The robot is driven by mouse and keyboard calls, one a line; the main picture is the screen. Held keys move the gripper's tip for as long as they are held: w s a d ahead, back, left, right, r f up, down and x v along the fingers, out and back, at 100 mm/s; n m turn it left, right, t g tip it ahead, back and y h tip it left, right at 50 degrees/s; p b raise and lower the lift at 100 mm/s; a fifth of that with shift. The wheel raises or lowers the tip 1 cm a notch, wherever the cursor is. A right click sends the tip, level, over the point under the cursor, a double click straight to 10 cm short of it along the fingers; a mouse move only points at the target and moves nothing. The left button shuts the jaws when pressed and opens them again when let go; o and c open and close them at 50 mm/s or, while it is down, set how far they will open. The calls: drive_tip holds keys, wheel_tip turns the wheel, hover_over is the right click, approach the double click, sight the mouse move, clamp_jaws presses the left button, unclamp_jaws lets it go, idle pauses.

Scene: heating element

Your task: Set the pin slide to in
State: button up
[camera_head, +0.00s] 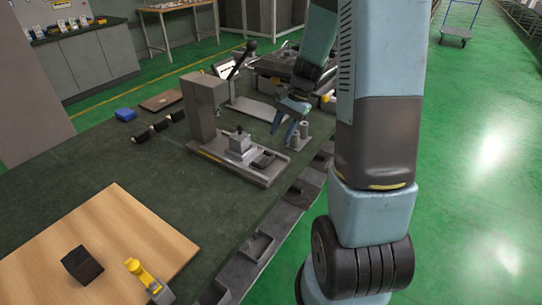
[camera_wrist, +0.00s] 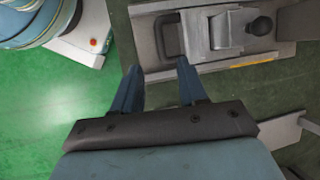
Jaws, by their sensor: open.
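The fixture has a grey base plate (camera_head: 215,153) and a tall grey column at its left end. On the plate sits a light metal slide block (camera_head: 239,143) with a dark round knob on top; I take this as the pin slide. The block (camera_wrist: 225,30) and its knob (camera_wrist: 260,26) also show at the top of the wrist view. A dark loop-shaped part (camera_head: 264,160) lies beside the block. My gripper (camera_head: 279,127) is open and empty, above and behind the plate's right end. In the wrist view its blue fingers (camera_wrist: 158,77) point toward the plate, apart from the block.
Small grey cylinders (camera_head: 300,134) stand just right of my gripper. A wooden board (camera_head: 110,240) with a black cube (camera_head: 82,265) and a yellow tool (camera_head: 145,276) lies in front. The green mat between is mostly clear.

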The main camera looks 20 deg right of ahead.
sight(269, 160)
drive_tip(key=x, duration=0.9)
drive_tip(key=shift+a+f, duration=0.1)
drive_tip(key=shift+f, duration=0.15)
clamp_jaws()
idle(0.4)
